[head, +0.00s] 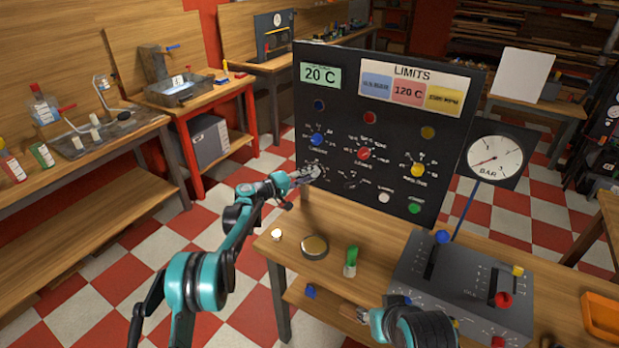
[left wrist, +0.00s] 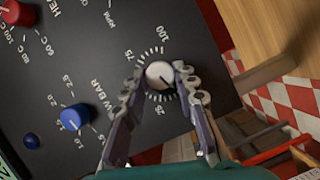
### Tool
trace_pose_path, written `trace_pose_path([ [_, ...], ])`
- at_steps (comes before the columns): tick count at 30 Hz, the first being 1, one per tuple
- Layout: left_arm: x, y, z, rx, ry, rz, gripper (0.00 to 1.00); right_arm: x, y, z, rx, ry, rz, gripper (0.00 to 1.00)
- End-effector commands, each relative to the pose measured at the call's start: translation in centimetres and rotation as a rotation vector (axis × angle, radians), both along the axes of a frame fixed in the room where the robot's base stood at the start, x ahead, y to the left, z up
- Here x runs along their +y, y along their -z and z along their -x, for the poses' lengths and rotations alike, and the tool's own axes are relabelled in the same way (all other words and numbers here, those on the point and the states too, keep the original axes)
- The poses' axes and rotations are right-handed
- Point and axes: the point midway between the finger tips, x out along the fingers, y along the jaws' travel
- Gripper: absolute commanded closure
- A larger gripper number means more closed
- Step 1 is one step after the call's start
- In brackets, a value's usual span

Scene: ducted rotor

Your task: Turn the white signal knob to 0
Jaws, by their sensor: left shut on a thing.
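The white signal knob (left wrist: 160,75) is on the black panel (head: 390,195), inside a ring of white ticks with 25, 75 and 100 readable in the left wrist view. I cannot read a 0 or tell for sure where its pointer stands.
A blue knob (head: 317,139), red knob (head: 364,154) and yellow knob (head: 417,170) are above on the panel. A grey lever box (head: 465,270) stands at the table's right. A green-topped item (head: 351,261) and a round disc (head: 314,246) lie in front of the panel.

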Motion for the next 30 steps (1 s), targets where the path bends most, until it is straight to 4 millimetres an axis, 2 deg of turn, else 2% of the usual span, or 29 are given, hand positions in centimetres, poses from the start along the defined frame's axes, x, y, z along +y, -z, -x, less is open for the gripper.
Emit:
trace_pose_path([
  [12,0.05,0.30,-0.03,0.120,0.000,0.164,1.00,0.00,0.98,0.00,0.000,0.000,0.000,0.60],
  [29,0.06,0.26,-0.02,0.140,-0.001,0.191,1.00,0.00,1.08,0.00,0.000,0.000,0.000,0.60],
  [30,0.06,0.26,-0.02,0.140,-0.001,0.191,0.69,0.00,1.08,0.00,0.000,0.000,0.000,0.60],
])
